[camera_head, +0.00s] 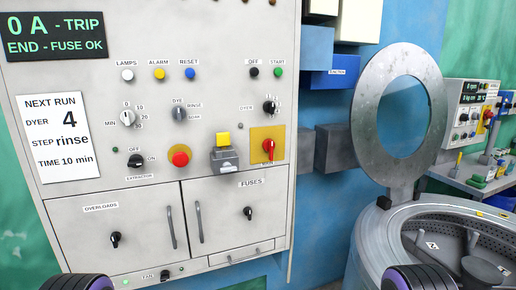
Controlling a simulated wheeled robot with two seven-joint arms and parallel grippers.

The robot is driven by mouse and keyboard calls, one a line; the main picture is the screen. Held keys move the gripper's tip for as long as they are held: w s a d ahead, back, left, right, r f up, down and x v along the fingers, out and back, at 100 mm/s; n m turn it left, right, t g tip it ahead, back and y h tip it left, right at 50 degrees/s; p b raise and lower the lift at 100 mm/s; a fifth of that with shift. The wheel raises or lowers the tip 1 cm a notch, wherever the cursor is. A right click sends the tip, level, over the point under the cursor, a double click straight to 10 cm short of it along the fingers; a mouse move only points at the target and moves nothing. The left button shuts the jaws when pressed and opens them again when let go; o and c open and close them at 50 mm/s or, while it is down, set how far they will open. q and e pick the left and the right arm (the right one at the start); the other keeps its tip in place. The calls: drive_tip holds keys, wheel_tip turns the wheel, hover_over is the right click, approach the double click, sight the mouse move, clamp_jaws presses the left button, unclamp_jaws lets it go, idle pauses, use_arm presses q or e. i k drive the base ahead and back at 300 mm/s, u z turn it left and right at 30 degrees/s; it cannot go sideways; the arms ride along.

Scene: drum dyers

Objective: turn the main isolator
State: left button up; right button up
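The main isolator (268,149) is a red rotary handle on a yellow plate (258,134), low on the right side of the grey control panel (215,90). Its lever looks close to upright. A small label below it is partly legible, starting with "MAIN". Nothing touches the handle. Neither gripper's fingers are in the picture.
Left of the isolator are a grey box with a yellow top (223,150) and a red mushroom button (180,158). Cabinet doors with handles (198,222) lie below. A drum dyer with its round lid raised (370,120) stands to the right. A display (55,36) reads "0 A - TRIP".

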sight(269, 144)
drive_tip(key=u, duration=0.75)
drive_tip(key=i, duration=0.9)
drive_tip(key=z, duration=1.9)
